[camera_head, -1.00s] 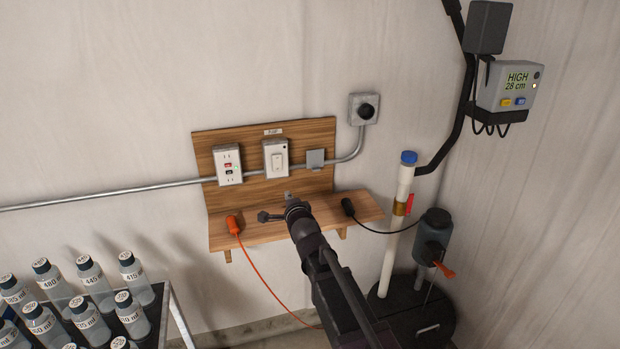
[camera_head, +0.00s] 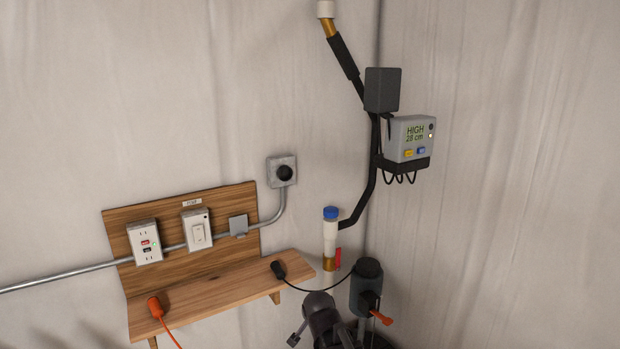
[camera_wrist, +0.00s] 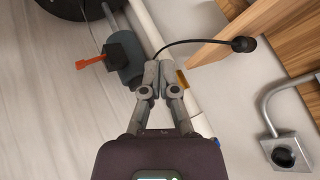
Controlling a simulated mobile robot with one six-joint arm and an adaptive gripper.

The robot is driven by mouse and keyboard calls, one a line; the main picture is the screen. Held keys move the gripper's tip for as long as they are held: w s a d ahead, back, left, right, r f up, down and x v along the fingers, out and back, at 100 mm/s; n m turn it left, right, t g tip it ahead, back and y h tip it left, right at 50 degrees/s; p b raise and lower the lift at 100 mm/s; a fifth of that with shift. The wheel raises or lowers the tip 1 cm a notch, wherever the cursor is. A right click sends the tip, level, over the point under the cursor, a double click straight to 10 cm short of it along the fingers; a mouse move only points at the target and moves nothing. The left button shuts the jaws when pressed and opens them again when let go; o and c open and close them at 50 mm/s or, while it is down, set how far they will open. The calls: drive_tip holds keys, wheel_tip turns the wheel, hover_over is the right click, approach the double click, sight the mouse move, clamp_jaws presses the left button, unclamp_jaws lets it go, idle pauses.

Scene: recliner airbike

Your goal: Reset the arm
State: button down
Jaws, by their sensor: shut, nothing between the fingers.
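My arm shows at the bottom of the head view, below and right of the wooden shelf (camera_head: 215,290); its fingertips are hard to make out there. In the wrist view my gripper (camera_wrist: 158,92) is shut and empty. Its fingers stand in front of the white pipe (camera_wrist: 190,108). The dark grey canister (camera_wrist: 128,60) with the orange lever (camera_wrist: 92,62) is just left of the fingertips. A black plug (camera_wrist: 243,44) on a cord lies at the shelf's end, right of the fingers.
The wooden wall board carries an outlet (camera_head: 145,242) and a switch (camera_head: 197,230). An orange plug (camera_head: 155,307) lies on the shelf. A display box (camera_head: 410,138) reading "HIGH 28 cm" hangs on the right. The upper left wall is bare.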

drive_tip(key=s+d+f+n+g, duration=0.2)
drive_tip(key=s+d+n+g, duration=0.1)
drive_tip(key=s+d, duration=0.5)
drive_tip(key=s+d+f+n+g+h, duration=0.1)
drive_tip(key=s+d+f+n+g, duration=0.1)
drive_tip(key=s+d+g, duration=0.3)
drive_tip(key=s+d+n, duration=0.1)
drive_tip(key=s+d, duration=0.2)
drive_tip(key=s, duration=0.1)
drive_tip(key=shift+d+f, duration=0.25)
